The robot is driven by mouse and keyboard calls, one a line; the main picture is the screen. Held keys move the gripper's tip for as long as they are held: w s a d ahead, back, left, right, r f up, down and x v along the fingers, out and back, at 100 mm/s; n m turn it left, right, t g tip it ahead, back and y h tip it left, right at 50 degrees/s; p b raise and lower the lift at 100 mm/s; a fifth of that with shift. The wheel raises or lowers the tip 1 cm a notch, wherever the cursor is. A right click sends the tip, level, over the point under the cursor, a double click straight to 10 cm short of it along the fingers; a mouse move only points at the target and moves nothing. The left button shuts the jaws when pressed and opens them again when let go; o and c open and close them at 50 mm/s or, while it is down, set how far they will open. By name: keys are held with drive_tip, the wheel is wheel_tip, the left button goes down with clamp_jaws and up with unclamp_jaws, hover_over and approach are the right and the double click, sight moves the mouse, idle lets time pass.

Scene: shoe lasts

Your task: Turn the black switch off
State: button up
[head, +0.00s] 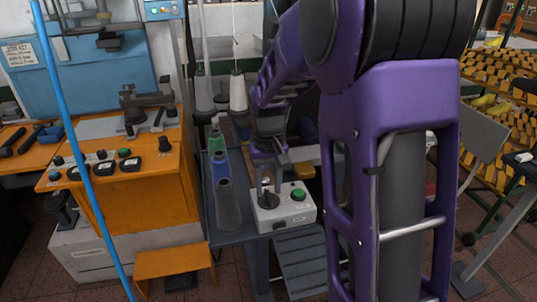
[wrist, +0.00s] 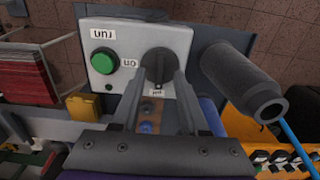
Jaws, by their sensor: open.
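The black switch (wrist: 159,64) is a round dark knob on a white control box (wrist: 110,35), beside a green button (wrist: 103,60). A label reading "ON" shows upside down beside the knob; a second small label below it is too small to read. I cannot tell clearly which way the knob points. My gripper (wrist: 159,74) is open, with one finger on each side of the knob; I cannot tell if they touch it. In the head view the white box (head: 290,217) sits on a grey table, and my gripper (head: 266,191) is over its left part, partly hiding the knob.
Grey, blue and green thread cones (head: 228,206) stand just left of the box; a grey cone (wrist: 245,80) is close in the wrist view. An orange machine (head: 150,175) stands farther left. Yellow-black racks (head: 500,75) are at the right.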

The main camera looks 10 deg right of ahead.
sight(269, 194)
wheel_tip(269, 194, up, 16)
drive_tip(key=p, duration=0.2)
